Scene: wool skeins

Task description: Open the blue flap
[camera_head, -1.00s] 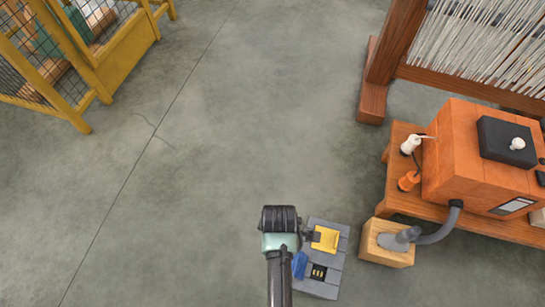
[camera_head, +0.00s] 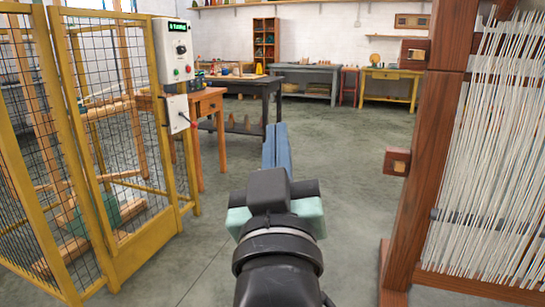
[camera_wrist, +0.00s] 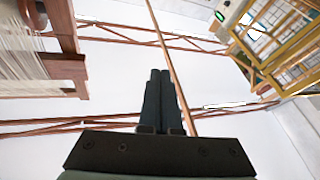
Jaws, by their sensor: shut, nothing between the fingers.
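The blue flap is not in view now; neither the head view nor the wrist view shows it. My gripper (camera_head: 277,132) is raised in the middle of the head view, its blue-grey fingers pointing up and away over the floor. In the wrist view my gripper (camera_wrist: 160,74) has its two dark fingers side by side and closed together, with nothing between them. The fingers touch nothing that I can see.
A yellow mesh cage (camera_head: 110,150) with a control box (camera_head: 173,50) stands at left. A wooden loom frame (camera_head: 435,130) with white threads stands at right. Tables (camera_head: 306,68) line the back. The concrete floor (camera_head: 350,165) between is clear.

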